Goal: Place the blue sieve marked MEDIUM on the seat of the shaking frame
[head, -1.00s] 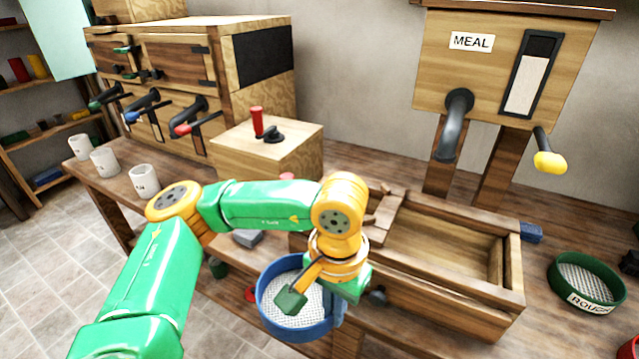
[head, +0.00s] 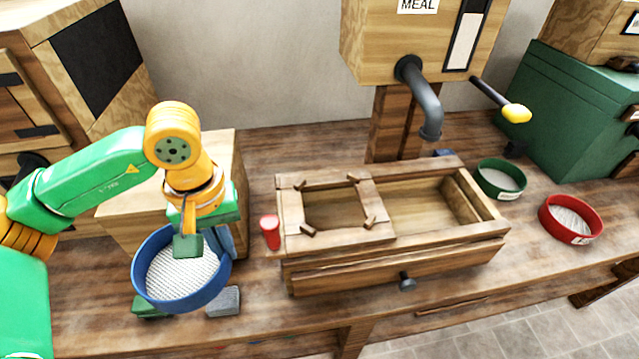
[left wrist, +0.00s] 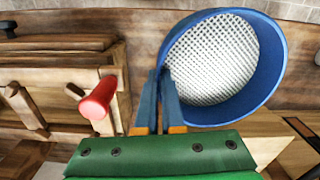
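The blue sieve (head: 150,285) has a round blue rim and a pale mesh; no MEDIUM mark is readable on it. My left gripper (head: 190,245) is at the sieve's right side in the head view. In the left wrist view its fingers (left wrist: 165,108) are closed together on the edge of the sieve (left wrist: 272,75). The sieve is held above the bench, left of the shaking frame. The wooden shaking frame (head: 400,252) has a square seat (head: 345,238) at its left end, with small wooden pegs around an empty opening. My right gripper is not in view.
A grey block (head: 223,301) and a green block (head: 150,307) lie below the sieve. A green sieve (head: 500,178) and a red sieve (head: 571,219) sit right of the frame. A spout (head: 428,110) hangs behind it.

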